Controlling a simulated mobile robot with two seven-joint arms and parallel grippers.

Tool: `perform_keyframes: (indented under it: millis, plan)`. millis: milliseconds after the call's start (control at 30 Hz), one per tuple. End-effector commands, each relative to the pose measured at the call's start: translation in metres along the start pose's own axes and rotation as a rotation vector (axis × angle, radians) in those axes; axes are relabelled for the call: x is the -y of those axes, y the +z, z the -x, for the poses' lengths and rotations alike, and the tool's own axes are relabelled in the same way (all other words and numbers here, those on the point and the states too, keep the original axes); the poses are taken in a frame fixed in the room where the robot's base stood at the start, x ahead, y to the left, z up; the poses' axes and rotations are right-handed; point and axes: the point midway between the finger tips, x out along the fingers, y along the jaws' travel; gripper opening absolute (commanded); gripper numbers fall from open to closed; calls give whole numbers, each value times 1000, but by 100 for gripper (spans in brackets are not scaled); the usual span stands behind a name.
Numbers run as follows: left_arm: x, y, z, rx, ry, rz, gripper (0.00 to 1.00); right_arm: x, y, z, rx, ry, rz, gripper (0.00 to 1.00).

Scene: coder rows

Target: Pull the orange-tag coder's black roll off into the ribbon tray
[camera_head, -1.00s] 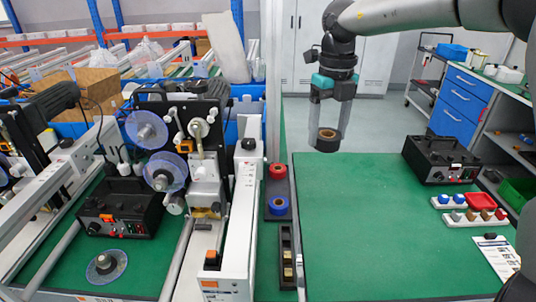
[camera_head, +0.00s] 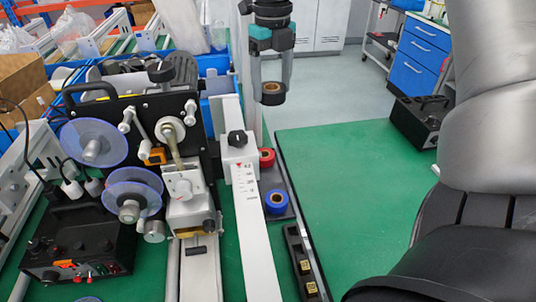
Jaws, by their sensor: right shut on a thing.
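My right gripper (camera_head: 272,93) points down and is shut on a black roll (camera_head: 272,98) with a brown core. It holds the roll in the air, above and behind the ribbon tray in the picture. The dark ribbon tray (camera_head: 272,179) holds a red roll (camera_head: 266,157) and a blue roll (camera_head: 277,202). The coder (camera_head: 97,112) at left has a black panel and two clear bluish discs (camera_head: 94,143). My left gripper is not in view.
A white rail (camera_head: 252,230) runs between the coder and the tray. A narrow black holder with brass blocks (camera_head: 302,268) lies in front of the tray. The green table (camera_head: 345,180) is clear in its middle. Another black box (camera_head: 420,120) stands at its back right.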

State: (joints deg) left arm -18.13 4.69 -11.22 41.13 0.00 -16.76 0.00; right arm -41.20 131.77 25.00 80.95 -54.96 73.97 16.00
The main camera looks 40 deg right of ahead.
Motion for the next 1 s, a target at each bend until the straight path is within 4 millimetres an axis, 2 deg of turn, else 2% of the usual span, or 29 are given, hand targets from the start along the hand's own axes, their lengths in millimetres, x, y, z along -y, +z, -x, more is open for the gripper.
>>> perform_keyframes:
  millis: [500, 1000]
  plan:
    - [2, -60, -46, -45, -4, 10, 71, 0, 0, -76, 0, 0, 0, 25]
    - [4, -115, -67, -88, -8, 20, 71, 0, 0, -155, 1, 0, 0, 25]
